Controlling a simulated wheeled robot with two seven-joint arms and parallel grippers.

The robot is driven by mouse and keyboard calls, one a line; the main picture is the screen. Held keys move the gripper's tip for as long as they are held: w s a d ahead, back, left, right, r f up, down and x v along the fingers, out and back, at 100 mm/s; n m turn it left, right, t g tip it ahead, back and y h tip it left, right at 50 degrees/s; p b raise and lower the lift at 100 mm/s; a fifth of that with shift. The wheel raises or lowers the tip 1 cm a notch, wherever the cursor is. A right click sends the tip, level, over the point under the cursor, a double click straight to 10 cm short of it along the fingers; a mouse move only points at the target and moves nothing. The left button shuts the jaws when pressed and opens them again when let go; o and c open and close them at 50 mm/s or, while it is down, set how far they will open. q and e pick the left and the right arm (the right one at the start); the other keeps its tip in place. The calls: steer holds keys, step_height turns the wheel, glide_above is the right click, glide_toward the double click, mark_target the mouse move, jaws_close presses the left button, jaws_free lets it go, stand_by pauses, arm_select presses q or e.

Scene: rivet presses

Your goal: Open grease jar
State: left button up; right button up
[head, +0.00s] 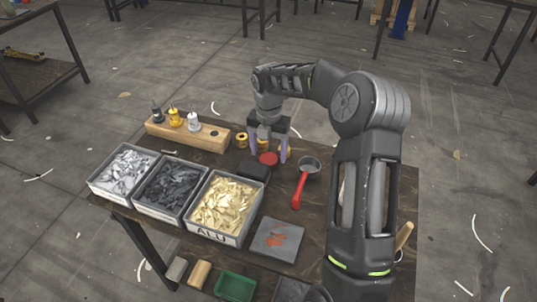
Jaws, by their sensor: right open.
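A small round red lid (268,159), which looks like the top of the grease jar, shows on the table between the fingers of my right gripper (269,154). That gripper points down and is open, with one purple-grey finger on each side of the red lid. I cannot tell whether the fingers touch it. The jar's body below the lid is hardly visible. My left gripper is not in view.
A dark block (253,170) lies just left of the lid. A grey pot with a red handle (299,190) stands to the right. Three rivet bins, including the gold one (247,236), line the left. A grey plate (277,240) lies in front.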

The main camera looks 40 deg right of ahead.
mark_target(269, 159)
step_height(269, 159, up, 10)
steer(key=shift+r, duration=0.2)
stand_by(0.8)
